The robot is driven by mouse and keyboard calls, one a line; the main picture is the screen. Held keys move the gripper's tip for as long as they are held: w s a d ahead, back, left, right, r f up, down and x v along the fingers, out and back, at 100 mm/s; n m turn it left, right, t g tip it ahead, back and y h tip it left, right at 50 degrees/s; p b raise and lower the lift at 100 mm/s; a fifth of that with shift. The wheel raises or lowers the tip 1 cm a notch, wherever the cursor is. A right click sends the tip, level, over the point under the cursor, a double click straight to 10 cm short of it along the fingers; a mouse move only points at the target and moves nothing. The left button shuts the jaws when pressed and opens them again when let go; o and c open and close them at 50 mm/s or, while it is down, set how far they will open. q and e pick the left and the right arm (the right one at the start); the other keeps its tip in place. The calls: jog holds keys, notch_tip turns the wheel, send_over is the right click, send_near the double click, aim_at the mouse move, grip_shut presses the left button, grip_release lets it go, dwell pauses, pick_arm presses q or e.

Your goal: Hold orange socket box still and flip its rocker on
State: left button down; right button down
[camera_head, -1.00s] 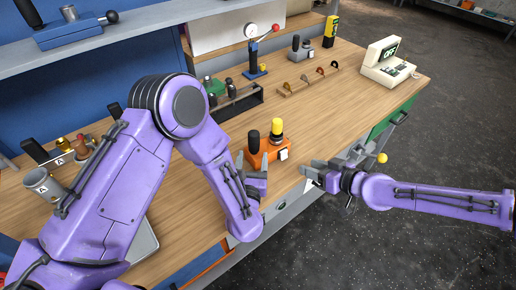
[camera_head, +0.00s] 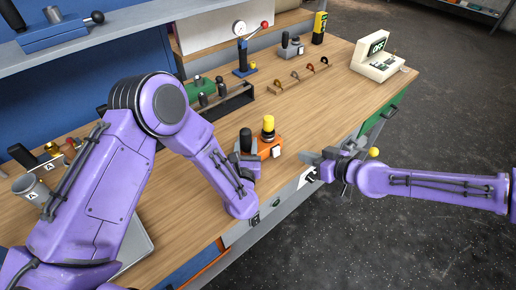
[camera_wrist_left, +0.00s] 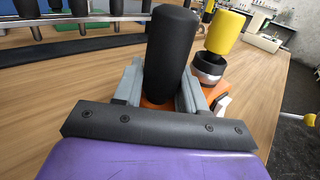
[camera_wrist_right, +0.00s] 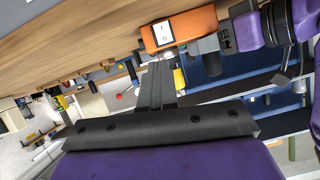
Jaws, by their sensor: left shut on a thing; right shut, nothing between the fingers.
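The orange socket box (camera_head: 264,154) stands on the bench near its front edge. It has an upright black handle (camera_head: 246,140), a yellow-topped plug (camera_head: 268,126) and a white rocker (camera_head: 277,152) on its side. My left gripper (camera_wrist_left: 168,88) is shut on the black handle, one finger on each side; in the head view its fingers are mostly hidden. My right gripper (camera_head: 308,156) is shut and empty, right of the box and apart from it. In the right wrist view its closed fingers (camera_wrist_right: 158,70) point towards the rocker's side of the orange box (camera_wrist_right: 190,27).
A display unit (camera_head: 379,60) stands at the back right. The bench between the box and the display unit is clear.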

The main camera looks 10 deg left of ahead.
aim_at(277, 155)
jog(key=s+m+h, duration=0.1)
jog(key=m, duration=0.5)
jog(key=s+d+m+h, duration=0.1)
jog(key=s+m, duration=0.1)
jog(key=m, duration=0.3)
jog(key=s+d+r+m, duration=0.1)
jog(key=s+m, duration=0.1)
jog(key=m, duration=0.4)
jog(key=shift+d+m+h, duration=0.1)
jog(key=shift+m+h, duration=0.2)
jog(key=shift+h, duration=0.1)
jog(key=shift+f, duration=0.1)
jog(key=x, duration=0.9)
jog(key=shift+w+f, duration=0.1)
jog(key=shift+w+a+f, duration=0.2)
jog(key=shift+w+a, duration=0.55)
jog(key=shift+a, duration=0.15)
jog(key=shift+w+a+f, duration=0.2)
jog(key=shift+w+a, duration=0.55)
jog(key=shift+a, duration=0.15)
jog(key=shift+w+a+f, duration=0.1)
jog(key=shift+w+a, duration=0.05)
